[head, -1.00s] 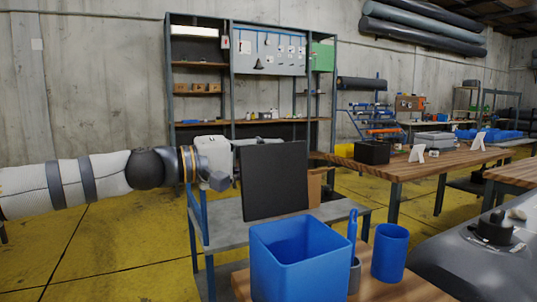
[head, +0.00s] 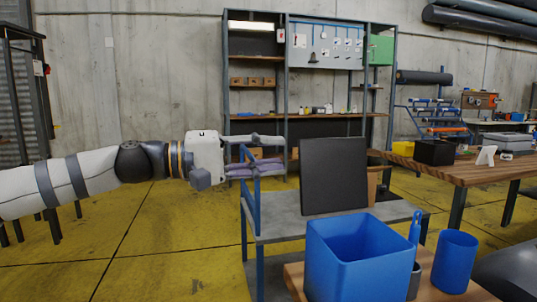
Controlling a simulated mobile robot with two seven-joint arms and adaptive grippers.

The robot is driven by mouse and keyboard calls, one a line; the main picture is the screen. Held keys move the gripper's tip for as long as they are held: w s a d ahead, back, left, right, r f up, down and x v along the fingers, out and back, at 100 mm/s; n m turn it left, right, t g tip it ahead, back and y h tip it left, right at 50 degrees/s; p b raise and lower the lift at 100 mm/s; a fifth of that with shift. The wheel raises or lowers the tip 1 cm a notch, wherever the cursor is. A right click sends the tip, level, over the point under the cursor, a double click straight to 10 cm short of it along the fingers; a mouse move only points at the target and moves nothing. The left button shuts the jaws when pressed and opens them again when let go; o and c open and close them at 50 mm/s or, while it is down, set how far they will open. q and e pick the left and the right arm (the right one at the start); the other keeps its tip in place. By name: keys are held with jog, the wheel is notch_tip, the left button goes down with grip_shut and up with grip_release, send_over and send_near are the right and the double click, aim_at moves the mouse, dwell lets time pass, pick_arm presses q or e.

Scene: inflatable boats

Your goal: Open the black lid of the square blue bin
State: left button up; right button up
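The square blue bin (head: 345,268) stands open-topped on a wooden surface at the bottom, right of centre. The black lid (head: 334,176) stands nearly upright at the bin's back rim, its flat face towards me; the hinge is too small to make out. My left gripper (head: 284,156) reaches in from the left, to the left of the lid. Its fingers, one grey above and purplish ones below, look spread with a gap between them. Their tips end just short of the lid's left edge in the picture, and no contact shows. My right gripper is out of view.
A blue cup (head: 455,262) and a small grey holder with a blue tool stand right of the bin. A grey cart (head: 283,222) with blue posts is behind it. A wooden workbench (head: 480,173) is at right. Yellow floor (head: 160,250) lies clear at left.

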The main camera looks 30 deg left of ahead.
aim_at(325, 152)
pick_arm(q)
jog(key=w+d, duration=0.2)
jog(key=w, duration=0.1)
jog(key=w+d+n, duration=0.1)
jog(key=w+d, duration=0.1)
jog(key=w, duration=0.2)
jog(key=w+d+f+n, duration=0.1)
jog(key=w+d, duration=0.2)
jog(key=shift+w, duration=0.15)
jog(key=shift+r, duration=0.1)
jog(key=shift+c, duration=0.6)
grip_shut()
